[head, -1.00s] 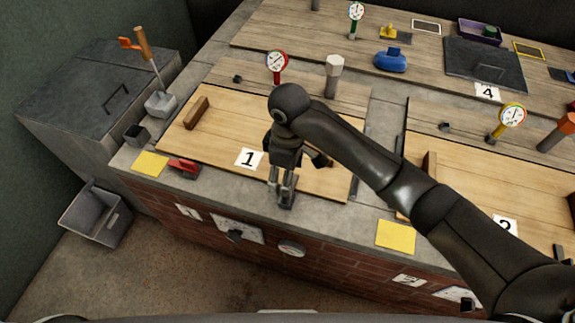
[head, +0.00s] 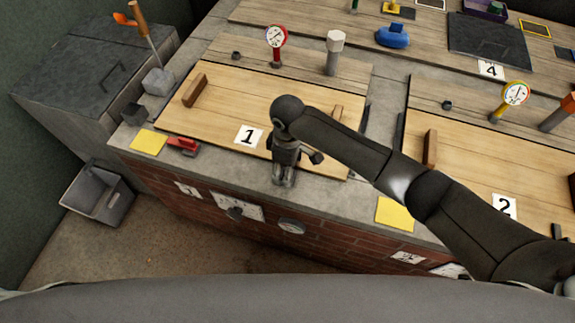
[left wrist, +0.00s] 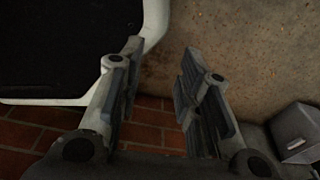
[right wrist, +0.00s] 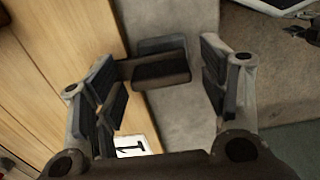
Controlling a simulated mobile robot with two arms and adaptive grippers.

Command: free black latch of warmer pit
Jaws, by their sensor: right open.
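The black latch (right wrist: 160,65) is a dark block at the front edge of the wooden lid marked 1 (head: 225,110). In the right wrist view it lies between and just beyond my right gripper's (right wrist: 160,72) parted fingers. The fingers stand on either side of it, with gaps visible. In the head view my right gripper (head: 285,180) points down over the front edge of lid 1 and mostly hides the latch. My left gripper (left wrist: 158,62) is open and empty, above the floor beside the brick front; it is outside the head view.
A red-handled item (head: 184,146) and a yellow pad (head: 148,142) lie left on the concrete rim. Another yellow pad (head: 394,213) lies right. A red-stemmed gauge (head: 276,45) and a grey-headed post (head: 334,52) stand behind lid 1. A grey bin (head: 97,195) is on the floor.

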